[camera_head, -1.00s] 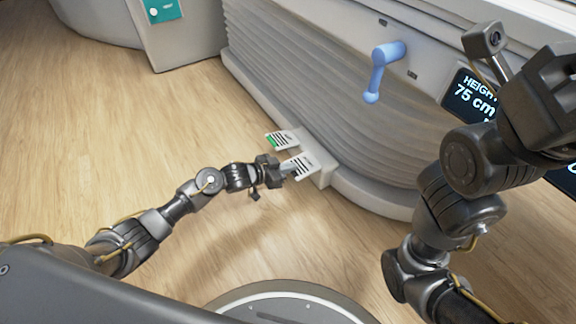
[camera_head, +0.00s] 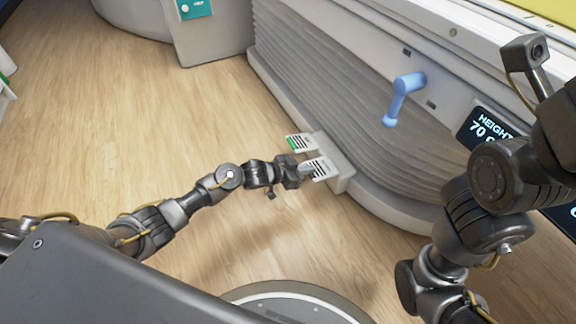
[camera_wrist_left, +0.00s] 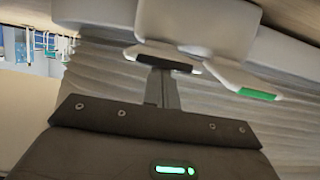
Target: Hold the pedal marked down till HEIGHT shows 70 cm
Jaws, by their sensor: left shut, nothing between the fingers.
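The display (camera_head: 484,128) on the machine's side reads HEIGHT 70, with the unit partly hidden by my right arm. Two pale pedals stick out at the machine's foot: a green-striped pedal (camera_head: 299,143) and a nearer dark-striped pedal (camera_head: 321,168). Their lettering is too small to read. My left gripper (camera_head: 306,171) is shut and empty, its tip at the nearer pedal. In the left wrist view, the shut fingers (camera_wrist_left: 162,88) overlap the edge of the dark-striped pedal (camera_wrist_left: 150,50); contact is hard to judge. The green-striped pedal (camera_wrist_left: 232,82) is beside it, clear of the fingers.
A blue handle (camera_head: 402,98) sticks out from the machine's side above the pedals. The pleated grey skirt (camera_head: 340,105) rises behind them. A cabinet with a teal panel (camera_head: 194,8) stands at the back. The wooden floor (camera_head: 150,130) on the left is clear.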

